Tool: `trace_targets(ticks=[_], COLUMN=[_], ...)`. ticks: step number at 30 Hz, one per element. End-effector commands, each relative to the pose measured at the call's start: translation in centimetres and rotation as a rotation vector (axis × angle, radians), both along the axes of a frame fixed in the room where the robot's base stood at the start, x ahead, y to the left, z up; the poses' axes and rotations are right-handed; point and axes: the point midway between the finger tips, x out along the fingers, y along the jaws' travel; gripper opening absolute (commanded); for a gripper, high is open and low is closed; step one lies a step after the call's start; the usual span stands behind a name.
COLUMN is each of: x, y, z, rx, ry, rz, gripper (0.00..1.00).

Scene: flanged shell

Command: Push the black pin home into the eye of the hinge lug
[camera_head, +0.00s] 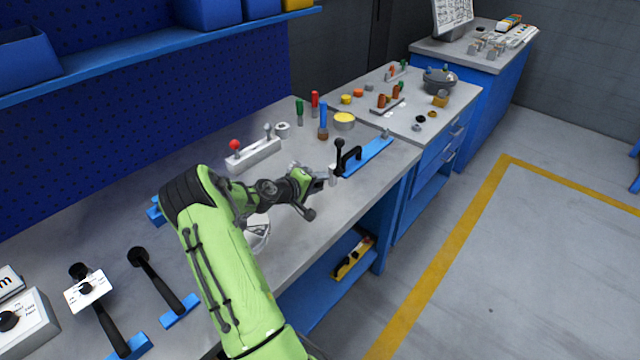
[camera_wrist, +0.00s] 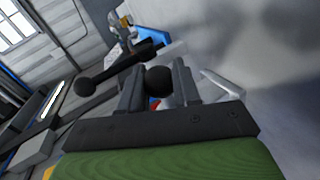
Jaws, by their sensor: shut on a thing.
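My gripper (camera_head: 324,177) is over the workbench, beside a blue base (camera_head: 375,152) with a black handle on it. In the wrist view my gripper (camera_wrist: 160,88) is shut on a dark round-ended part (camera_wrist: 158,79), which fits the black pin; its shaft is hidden. In the head view a black ball-topped stem (camera_head: 339,146) stands upright close to the fingertips; I cannot tell whether it is the held part. A pale shell-like piece (camera_head: 258,238) is partly hidden behind my arm. I cannot make out the hinge lug's eye or how the pin sits to it.
A black ball-ended lever (camera_wrist: 92,86) lies close left of the fingers in the wrist view. Behind my gripper stand a grey block with knobs (camera_head: 254,155), a blue-handled tool (camera_head: 323,118) and a yellow-topped tin (camera_head: 344,120). Black levers (camera_head: 158,280) occupy the near left bench.

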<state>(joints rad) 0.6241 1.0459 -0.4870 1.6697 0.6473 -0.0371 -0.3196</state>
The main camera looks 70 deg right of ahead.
Motion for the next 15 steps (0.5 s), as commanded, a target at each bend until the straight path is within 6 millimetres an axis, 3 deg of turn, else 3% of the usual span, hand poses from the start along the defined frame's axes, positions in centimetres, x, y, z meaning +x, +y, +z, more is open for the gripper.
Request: trace_targets(ticks=[15], x=[1.2], y=[-0.6], z=[0.0], rx=[-0.002], ry=[0.000], rz=[-0.002], gripper=[0.00])
